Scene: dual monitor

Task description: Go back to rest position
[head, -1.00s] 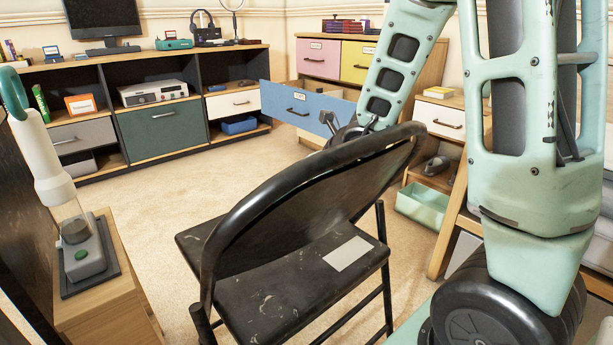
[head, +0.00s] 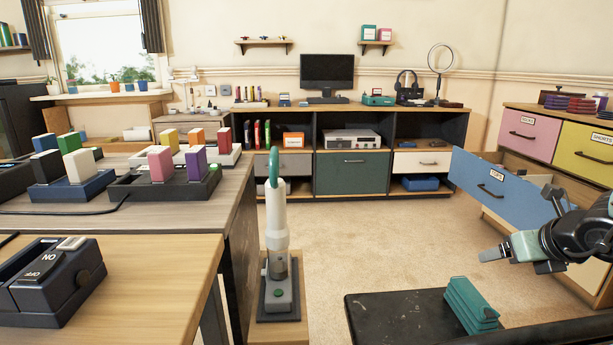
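My gripper (head: 520,250) is at the right of the head view, in front of the open blue drawer (head: 498,187) labelled TOPS.
A pink drawer (head: 528,134) and yellow drawer (head: 588,149) are shut above the blue one. A desk (head: 150,255) with switch boxes fills the left. A white and green device (head: 277,235) stands beside it. Carpet (head: 345,250) is free in the middle.

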